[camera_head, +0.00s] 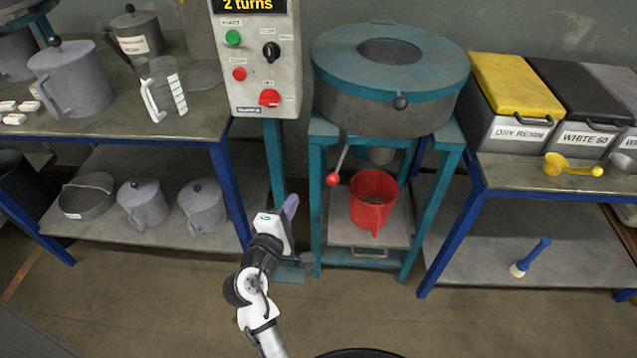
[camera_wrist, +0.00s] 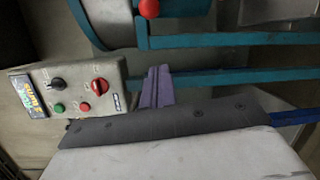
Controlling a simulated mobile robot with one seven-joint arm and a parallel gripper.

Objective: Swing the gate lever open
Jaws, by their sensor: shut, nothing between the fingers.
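The gate lever (camera_head: 341,160) is a thin rod ending in a red ball (camera_head: 332,179). It hangs slanting down to the left under the round grey and teal mixer (camera_head: 392,80). A red ball, which looks like the lever's knob (camera_wrist: 148,8), shows at the top edge in the wrist view. My gripper (camera_head: 291,206) is left of the lever and a little lower in the picture, apart from it. Its purple fingers (camera_wrist: 156,86) are together and empty. A red jug (camera_head: 373,203) stands under the mixer, right of the lever knob.
The mixer's teal stand (camera_head: 316,225) has a leg close to my gripper. A control box (camera_head: 256,60) with buttons hangs on a teal post (camera_head: 274,160) behind it. Benches stand on both sides, holding grey cans (camera_head: 70,80) and lidded bins (camera_head: 515,100). The floor in front is open.

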